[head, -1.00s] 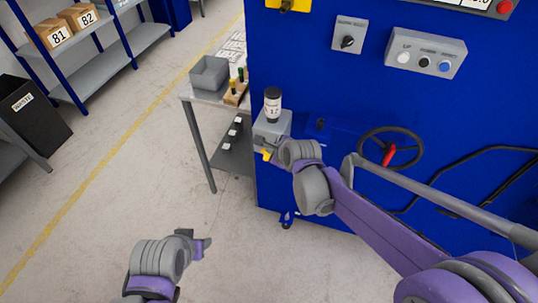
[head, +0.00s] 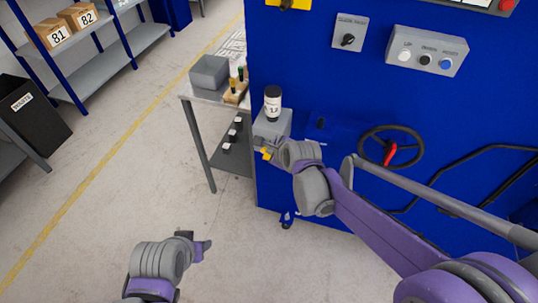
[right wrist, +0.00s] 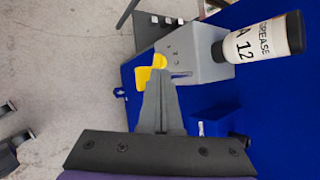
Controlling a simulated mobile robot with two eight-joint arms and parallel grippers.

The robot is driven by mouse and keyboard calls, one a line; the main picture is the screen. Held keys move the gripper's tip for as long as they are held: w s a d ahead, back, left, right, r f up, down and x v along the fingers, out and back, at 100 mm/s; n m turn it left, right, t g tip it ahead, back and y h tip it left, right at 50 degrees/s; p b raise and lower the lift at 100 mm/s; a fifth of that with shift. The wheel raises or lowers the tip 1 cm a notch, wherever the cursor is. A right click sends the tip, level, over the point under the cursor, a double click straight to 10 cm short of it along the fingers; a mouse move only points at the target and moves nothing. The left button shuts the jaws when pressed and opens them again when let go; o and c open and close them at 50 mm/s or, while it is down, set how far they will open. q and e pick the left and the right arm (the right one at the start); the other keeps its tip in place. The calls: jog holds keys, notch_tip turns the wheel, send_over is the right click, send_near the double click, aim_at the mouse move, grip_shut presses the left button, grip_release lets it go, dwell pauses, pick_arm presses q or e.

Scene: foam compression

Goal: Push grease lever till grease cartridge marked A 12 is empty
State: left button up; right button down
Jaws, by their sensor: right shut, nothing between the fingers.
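The grease cartridge (head: 272,103), white with a black end, stands on the grey lubricator box (head: 272,128) on the side of the blue machine. In the right wrist view the cartridge (right wrist: 258,40) reads "GREASE A 12". The yellow grease lever (right wrist: 147,76) sticks out of the grey box (right wrist: 190,55). My right gripper (right wrist: 160,76) is shut and empty, its fingertips right at the lever and overlapping it in view. I cannot tell if they press on it. In the head view the lever (head: 266,153) shows just left of my right wrist. My left gripper (head: 207,246) hangs low over the floor, far from the lever.
A grey table with a bin (head: 209,72) and small bottles in a wooden holder (head: 236,91) stands left of the machine. A handwheel (head: 391,147) and a rail are on the machine's front. The floor at lower left is clear.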

pick_arm(q)
jog(key=shift+s+f+b, duration=0.15)
jog(key=shift+f+b, duration=0.3)
jog(key=shift+f, duration=0.1)
jog(key=shift+s+f+b, duration=0.15)
jog(key=shift+f+b, duration=0.25)
jog(key=shift+f, duration=0.15)
pick_arm(e)
jog(key=shift+f, duration=1.3)
dwell(0.7)
pick_arm(q)
jog(key=shift+w+r+p, duration=0.2)
jog(key=shift+r+p, duration=0.3)
jog(key=shift+r, duration=0.15)
jog(key=shift+w+r+p, duration=0.2)
jog(key=shift+r+p, duration=0.3)
jog(key=shift+r, duration=0.1)
pick_arm(e)
jog(key=shift+r, duration=1.8)
jog(key=shift+r, duration=0.55)
jog(key=shift+w+r+p, duration=0.1)
jog(key=shift+r+p, duration=1.15)
jog(key=shift+r, duration=0.75)
pick_arm(q)
jog(key=r, duration=0.1)
jog(key=w+r, duration=0.1)
jog(key=r, duration=0.1)
jog(key=shift+w+r, duration=0.25)
pick_arm(e)
jog(key=shift+f, duration=0.1)
